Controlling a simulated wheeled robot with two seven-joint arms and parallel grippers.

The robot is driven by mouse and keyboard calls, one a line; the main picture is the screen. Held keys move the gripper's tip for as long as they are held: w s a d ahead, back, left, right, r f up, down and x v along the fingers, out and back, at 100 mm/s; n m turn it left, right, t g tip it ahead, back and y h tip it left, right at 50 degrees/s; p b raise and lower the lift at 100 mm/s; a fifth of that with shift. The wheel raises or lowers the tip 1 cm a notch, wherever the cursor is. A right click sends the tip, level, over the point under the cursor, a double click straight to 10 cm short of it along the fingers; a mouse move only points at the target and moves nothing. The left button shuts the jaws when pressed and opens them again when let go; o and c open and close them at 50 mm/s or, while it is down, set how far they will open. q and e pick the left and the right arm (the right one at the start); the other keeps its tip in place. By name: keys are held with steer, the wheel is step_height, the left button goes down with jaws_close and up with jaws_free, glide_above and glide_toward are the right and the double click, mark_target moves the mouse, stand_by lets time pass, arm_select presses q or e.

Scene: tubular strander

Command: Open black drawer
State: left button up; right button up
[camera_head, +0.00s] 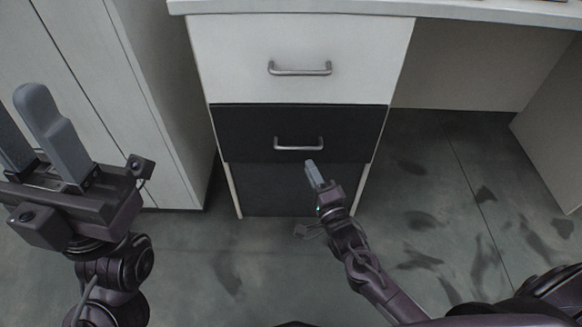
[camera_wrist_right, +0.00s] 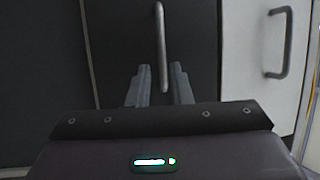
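The black drawer (camera_head: 250,125) is the dark front below a white drawer in the cabinet, and it looks closed. Its metal bar handle (camera_head: 298,144) runs across the front. My right gripper (camera_head: 313,174) is just below and right of this handle in the head view. In the right wrist view the handle (camera_wrist_right: 160,40) stands upright in the picture, its lower end lined up between the two fingertips (camera_wrist_right: 162,70). The fingers are apart with nothing clearly held; contact cannot be told. My left gripper (camera_head: 22,125) is at the far left, fingers apart and empty.
The white drawer (camera_head: 240,50) with its own handle (camera_head: 300,70) is above. A dark panel (camera_head: 280,190) lies below the black drawer. A tall pale cabinet (camera_head: 130,110) stands at left. The stained floor (camera_head: 440,200) at right is clear under the worktop (camera_head: 480,12).

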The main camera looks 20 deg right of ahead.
mark_target(301, 147)
steer(key=w, duration=0.2)
steer(key=w+r+b, duration=0.1)
steer(key=w, duration=0.2)
steer(key=w+b, duration=0.1)
steer(key=w, duration=0.1)
steer(key=shift+w+a+r, duration=0.25)
steer(key=shift+w+a, duration=0.05)
steer(key=shift+a, duration=0.1)
jaws_close()
